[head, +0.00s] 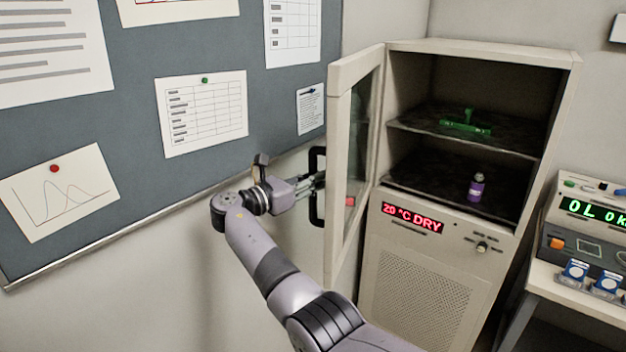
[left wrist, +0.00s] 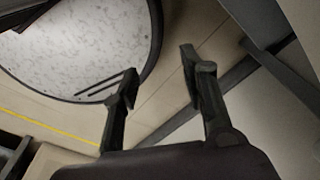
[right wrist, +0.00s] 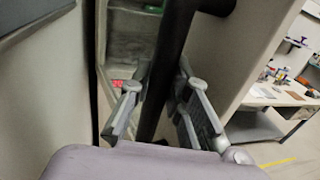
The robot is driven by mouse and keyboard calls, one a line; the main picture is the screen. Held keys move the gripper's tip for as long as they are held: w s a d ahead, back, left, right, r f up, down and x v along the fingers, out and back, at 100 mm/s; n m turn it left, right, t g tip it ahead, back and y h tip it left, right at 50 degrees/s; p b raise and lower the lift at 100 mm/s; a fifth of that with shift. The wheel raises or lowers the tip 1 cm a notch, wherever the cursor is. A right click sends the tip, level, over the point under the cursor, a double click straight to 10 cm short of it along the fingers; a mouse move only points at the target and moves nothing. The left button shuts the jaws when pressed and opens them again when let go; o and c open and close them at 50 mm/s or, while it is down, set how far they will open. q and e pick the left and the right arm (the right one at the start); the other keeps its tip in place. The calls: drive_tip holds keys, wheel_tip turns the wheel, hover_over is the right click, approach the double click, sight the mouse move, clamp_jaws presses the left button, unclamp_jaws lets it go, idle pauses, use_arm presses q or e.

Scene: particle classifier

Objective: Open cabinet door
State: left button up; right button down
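The cabinet door (head: 345,150), a pale frame with a glass pane, stands swung wide open to the left of the cabinet (head: 420,220). Its black handle (head: 314,208) is on the door's outer face. My right gripper (head: 316,181) is at the handle. In the right wrist view the dark handle bar (right wrist: 172,50) passes between its two spread fingers (right wrist: 163,92), with a small gap on the left side; contact on the right is unclear. My left gripper (left wrist: 160,82) is open and empty in the left wrist view, and out of the head view.
Inside the cabinet, a green object (head: 466,126) is on the upper shelf and a purple bottle (head: 477,188) on the lower. A pinboard (head: 130,120) covers the wall at left, close to my right arm. A bench with instruments (head: 585,235) stands at right.

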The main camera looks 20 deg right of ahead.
drive_tip(key=c, duration=1.5)
unclamp_jaws()
use_arm(q)
drive_tip(key=shift+w+a, duration=0.1)
drive_tip(key=shift+w, duration=0.15)
use_arm(e)
drive_tip(key=v, duration=1.2)
drive_tip(key=shift+f, duration=0.2)
